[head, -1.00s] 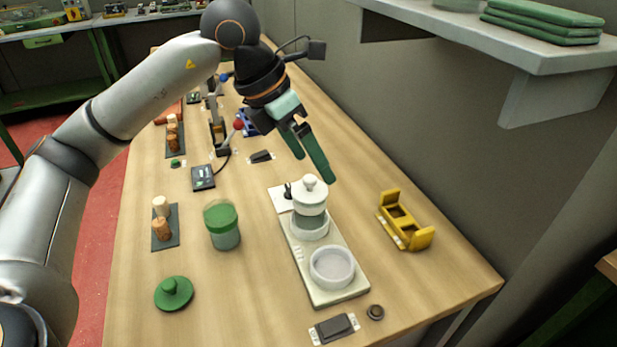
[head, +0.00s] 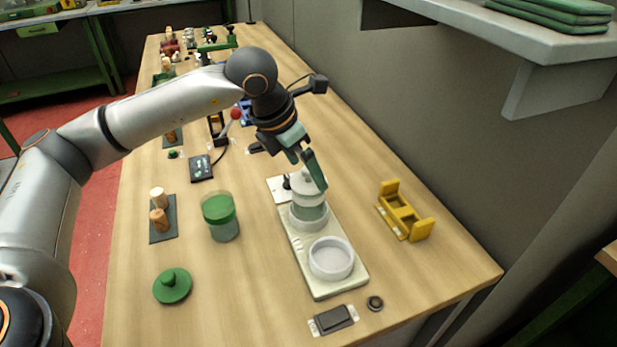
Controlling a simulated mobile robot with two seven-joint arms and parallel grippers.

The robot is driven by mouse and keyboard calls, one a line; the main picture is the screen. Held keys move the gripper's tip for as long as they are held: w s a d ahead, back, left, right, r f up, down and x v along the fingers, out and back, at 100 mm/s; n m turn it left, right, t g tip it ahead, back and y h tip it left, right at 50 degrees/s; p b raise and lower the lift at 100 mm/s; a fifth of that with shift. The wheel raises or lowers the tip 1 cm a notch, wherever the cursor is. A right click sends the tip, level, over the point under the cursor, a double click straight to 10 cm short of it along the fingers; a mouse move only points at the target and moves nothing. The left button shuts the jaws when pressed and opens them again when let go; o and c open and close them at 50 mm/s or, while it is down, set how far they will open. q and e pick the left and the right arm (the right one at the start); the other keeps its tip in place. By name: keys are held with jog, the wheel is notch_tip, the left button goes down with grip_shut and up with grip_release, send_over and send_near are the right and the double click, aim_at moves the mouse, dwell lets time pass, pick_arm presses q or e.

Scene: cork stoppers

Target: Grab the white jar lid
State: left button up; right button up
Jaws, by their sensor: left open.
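The white jar lid (head: 302,194) sits on a small greenish jar (head: 310,212), which stands in the rear white ring of a pale base plate (head: 335,287). My left gripper (head: 308,172) is open and points down at the lid from above and behind. Its dark green fingers overlap the lid's knob in the picture, and the knob is mostly hidden. I cannot tell whether the fingers touch it. My right gripper is not in view.
An empty white dish (head: 331,259) occupies the plate's front. A yellow holder (head: 407,214) stands to the right. A green-topped jar (head: 220,217), a green lid (head: 172,286) and corks on a dark mat (head: 163,232) lie left. A dark switch (head: 333,319) sits in front.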

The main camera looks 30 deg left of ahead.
pick_arm(q)
jog(key=shift+x, duration=0.95)
jog(key=shift+r, duration=0.1)
jog(key=c, duration=1.1)
jog(key=shift+o, duration=0.2)
